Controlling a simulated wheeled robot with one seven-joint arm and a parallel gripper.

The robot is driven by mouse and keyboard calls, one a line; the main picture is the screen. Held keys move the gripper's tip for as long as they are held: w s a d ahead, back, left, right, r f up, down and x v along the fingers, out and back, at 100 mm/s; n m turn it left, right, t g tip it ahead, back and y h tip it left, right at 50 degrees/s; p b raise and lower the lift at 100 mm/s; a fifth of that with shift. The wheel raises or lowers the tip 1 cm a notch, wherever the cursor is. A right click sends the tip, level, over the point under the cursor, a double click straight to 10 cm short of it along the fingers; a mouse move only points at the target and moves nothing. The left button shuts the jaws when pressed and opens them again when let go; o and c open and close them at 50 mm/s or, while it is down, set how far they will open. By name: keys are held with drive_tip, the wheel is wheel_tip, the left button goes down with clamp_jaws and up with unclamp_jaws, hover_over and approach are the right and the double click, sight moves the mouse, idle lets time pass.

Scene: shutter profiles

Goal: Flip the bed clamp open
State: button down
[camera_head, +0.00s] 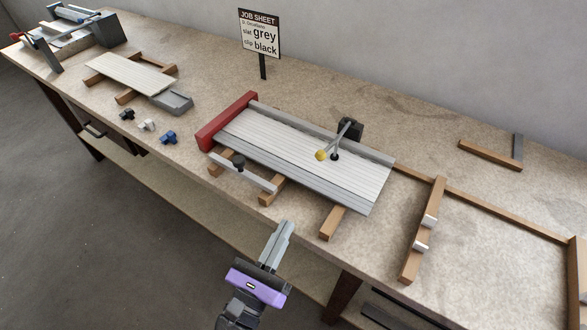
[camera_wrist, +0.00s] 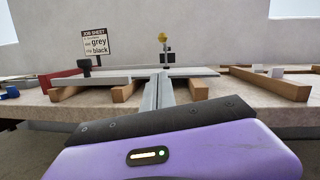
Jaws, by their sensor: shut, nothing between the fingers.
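The bed clamp (camera_head: 349,129) is a dark block on the rear rail of the bed, with grey bars reaching forward over the pale slats (camera_head: 300,150). One bar ends in a yellow ball (camera_head: 320,155), another in a black tip (camera_head: 335,157) close to the slats. In the wrist view the yellow ball (camera_wrist: 162,36) stands above the bed, straight beyond my fingers. My gripper (camera_head: 284,226) is shut and empty, in front of the bed's front edge and apart from the clamp. It also shows in the wrist view (camera_wrist: 158,76), its fingers hiding part of the bed.
A red end stop (camera_head: 226,121) closes the bed's left end. A grey bar with a dark knob (camera_head: 242,170) lies along its front left. Wooden bearers (camera_head: 333,222) jut forward. A wooden frame with white blocks (camera_head: 424,230) stands right. A job sheet sign (camera_head: 260,34) stands behind.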

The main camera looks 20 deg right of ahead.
drive_tip(key=shift+s+d+m, duration=0.25)
drive_tip(key=shift+s+m, duration=0.1)
drive_tip(key=shift+m, duration=0.25)
drive_tip(key=shift+r, duration=0.1)
drive_tip(key=shift+g, duration=0.3)
drive_tip(key=p+x, duration=0.1)
drive_tip(key=x, duration=0.2)
drive_tip(key=p+x, duration=0.1)
drive_tip(key=x, duration=0.3)
drive_tip(key=p+x, duration=0.2)
drive_tip(key=x, duration=0.1)
drive_tip(key=shift+d+r, duration=0.25)
drive_tip(key=shift+r, duration=0.1)
drive_tip(key=shift+w+d+r+p, duration=0.15)
drive_tip(key=shift+w+r+p, duration=0.1)
drive_tip(key=shift+r+p, duration=0.25)
drive_tip(key=shift+w+d+r+p, duration=0.15)
drive_tip(key=shift+w+r+p, duration=0.15)
drive_tip(key=shift+r, duration=0.3)
drive_tip(key=shift+w+d+r, duration=0.2)
drive_tip(key=shift+d+r, duration=0.05)
drive_tip(key=shift+r, duration=0.1)
drive_tip(key=shift+w+r, duration=0.1)
